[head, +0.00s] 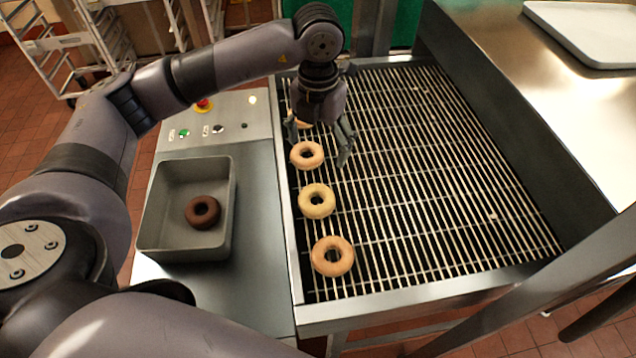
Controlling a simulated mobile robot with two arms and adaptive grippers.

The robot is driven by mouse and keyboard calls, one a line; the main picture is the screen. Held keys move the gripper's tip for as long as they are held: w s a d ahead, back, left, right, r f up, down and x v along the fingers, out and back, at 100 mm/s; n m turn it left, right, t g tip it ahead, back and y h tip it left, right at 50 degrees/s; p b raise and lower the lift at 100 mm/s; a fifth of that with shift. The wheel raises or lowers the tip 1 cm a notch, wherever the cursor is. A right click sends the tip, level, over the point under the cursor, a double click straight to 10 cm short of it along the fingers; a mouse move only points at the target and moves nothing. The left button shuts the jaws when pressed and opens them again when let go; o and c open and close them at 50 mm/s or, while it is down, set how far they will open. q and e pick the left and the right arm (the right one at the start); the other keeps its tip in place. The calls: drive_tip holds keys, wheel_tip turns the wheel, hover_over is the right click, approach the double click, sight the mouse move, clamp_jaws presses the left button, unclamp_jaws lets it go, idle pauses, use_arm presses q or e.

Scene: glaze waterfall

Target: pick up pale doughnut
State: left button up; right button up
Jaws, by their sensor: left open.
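The pale doughnut (328,207) is a light yellow ring lying flat on the wire rack (420,190), near its left edge. A tan doughnut (307,163) lies just behind it, and another tan doughnut (333,268) lies in front of it. A further doughnut (303,125) shows partly behind the fingers. My left gripper (318,146) points down with its fingers apart, above the rack by the rear tan doughnut. It is behind the pale doughnut and apart from it. My right gripper is not in view.
A grey tray (148,215) holding a dark brown doughnut (203,221) stands on the metal counter (250,280) to the left. Behind it is a panel with a red button (203,104). A raised metal wall (510,130) borders the rack on the right. Most of the rack is clear.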

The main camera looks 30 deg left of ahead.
use_arm(q)
wheel_tip(320, 180, down, 5)
drive_tip(key=p, duration=0.3)
hover_over(318, 202)
wheel_tip(318, 202, down, 6)
drive_tip(key=shift+a+r, duration=0.1)
drive_tip(key=shift+f, duration=0.5)
wheel_tip(318, 202, down, 4)
drive_tip(key=p, duration=0.2)
drive_tip(key=shift+f+p, duration=0.2)
drive_tip(key=shift+p, duration=0.1)
drive_tip(key=shift+f, duration=0.25)
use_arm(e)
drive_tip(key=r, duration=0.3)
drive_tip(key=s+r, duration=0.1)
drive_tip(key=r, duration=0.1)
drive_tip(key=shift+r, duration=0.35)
use_arm(q)
drive_tip(key=shift+c, duration=0.4)
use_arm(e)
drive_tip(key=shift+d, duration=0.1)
use_arm(q)
drive_tip(key=c, duration=0.7)
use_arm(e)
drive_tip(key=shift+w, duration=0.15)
